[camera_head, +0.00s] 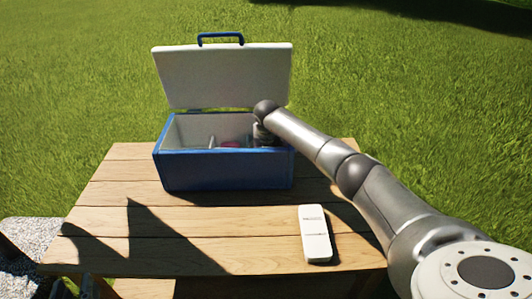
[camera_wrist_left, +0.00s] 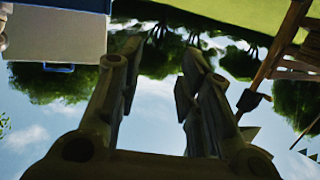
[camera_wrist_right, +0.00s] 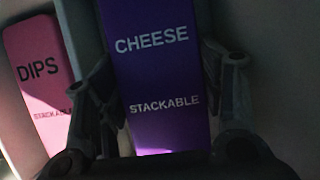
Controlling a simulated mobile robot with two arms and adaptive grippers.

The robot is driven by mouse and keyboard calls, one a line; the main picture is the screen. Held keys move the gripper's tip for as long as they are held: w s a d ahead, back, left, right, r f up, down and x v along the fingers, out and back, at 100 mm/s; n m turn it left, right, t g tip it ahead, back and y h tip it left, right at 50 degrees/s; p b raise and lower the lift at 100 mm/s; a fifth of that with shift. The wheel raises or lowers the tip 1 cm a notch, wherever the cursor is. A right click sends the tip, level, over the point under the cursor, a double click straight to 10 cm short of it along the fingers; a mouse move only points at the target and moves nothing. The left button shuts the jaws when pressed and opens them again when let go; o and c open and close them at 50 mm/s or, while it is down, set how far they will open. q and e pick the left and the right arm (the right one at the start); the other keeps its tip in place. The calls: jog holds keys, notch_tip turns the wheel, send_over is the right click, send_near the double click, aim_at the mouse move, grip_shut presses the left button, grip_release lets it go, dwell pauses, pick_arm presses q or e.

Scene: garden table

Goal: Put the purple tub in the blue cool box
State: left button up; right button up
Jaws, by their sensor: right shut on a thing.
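The blue cool box (camera_head: 222,172) stands on the wooden table with its white lid (camera_head: 222,78) raised. My right arm reaches into its right side; my right gripper (camera_head: 263,134) is partly hidden by the wall. In the right wrist view, my right gripper (camera_wrist_right: 170,110) is shut on the purple tub (camera_wrist_right: 158,75), marked CHEESE and STACKABLE, with one finger on each side. The tub is down inside the box; whether it touches the floor cannot be told. My left gripper (camera_wrist_left: 155,80) is open and empty in the left wrist view, with sky and trees behind.
A pink tub (camera_wrist_right: 40,75) marked DIPS stands left of the purple tub, beyond a pale divider (camera_wrist_right: 78,35). A white flat device (camera_head: 315,234) lies at the table's front right. The table (camera_head: 150,220) is otherwise clear at the front left.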

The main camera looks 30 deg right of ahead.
pick_arm(q)
jog(key=shift+w+d+r+t, duration=0.1)
jog(key=shift+d+r+t, duration=0.1)
jog(key=shift+r+t, duration=0.5)
pick_arm(e)
jog(key=shift+f, duration=0.3)
pick_arm(q)
jog(key=shift+w+r, duration=0.1)
jog(key=shift+r, duration=0.45)
pick_arm(e)
jog(key=shift+f, duration=0.1)
pick_arm(q)
jog(key=shift+d+r+t+h+b, duration=0.1)
jog(key=shift+r+t+h+b, duration=0.2)
jog(key=shift+r+b, duration=0.05)
pick_arm(e)
jog(key=shift+f, duration=0.15)
